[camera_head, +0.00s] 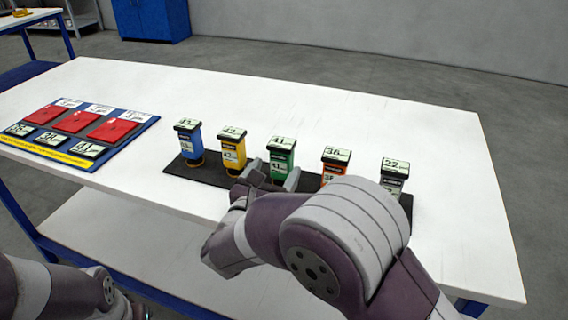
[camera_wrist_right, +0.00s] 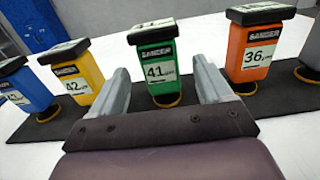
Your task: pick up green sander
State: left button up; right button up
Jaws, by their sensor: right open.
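The green sander (camera_head: 282,158) stands upright on a dark mat on the white table, in the middle of a row of sanders. In the right wrist view the green sander (camera_wrist_right: 157,68), labelled 41, stands ahead of and between the fingers. My right gripper (camera_head: 272,178) is open just in front of it; its two fingers also show in the right wrist view (camera_wrist_right: 160,85), with nothing held between them. My left arm shows at the lower left of the head view, but its gripper is out of view.
The yellow sander (camera_head: 232,148) and blue sander (camera_head: 189,143) stand left of the green one. The orange sander (camera_head: 335,165) and grey sander (camera_head: 394,175) stand right, partly hidden by my arm. The dark mat (camera_head: 210,176) lies beneath them. A blue board (camera_head: 140,140) with red pads lies left. The table behind the row is clear.

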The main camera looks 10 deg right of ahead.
aim_at(285, 140)
jog(key=x, duration=0.7)
jog(key=c, duration=1.3)
jog(key=shift+r, duration=0.1)
jog(key=shift+r, duration=0.4)
jog(key=r, duration=0.2)
jog(key=s+r, duration=0.1)
jog(key=shift+a+r+p, duration=0.1)
jog(key=shift+r+p, duration=0.3)
jog(key=s+r, duration=0.2)
jog(key=s, duration=0.1)
jog(key=s+r, duration=0.2)
jog(key=s, duration=0.2)
jog(key=s+r, duration=0.2)
jog(key=s, duration=0.1)
jog(key=shift+s+r, duration=0.15)
jog(key=shift+s, duration=0.25)
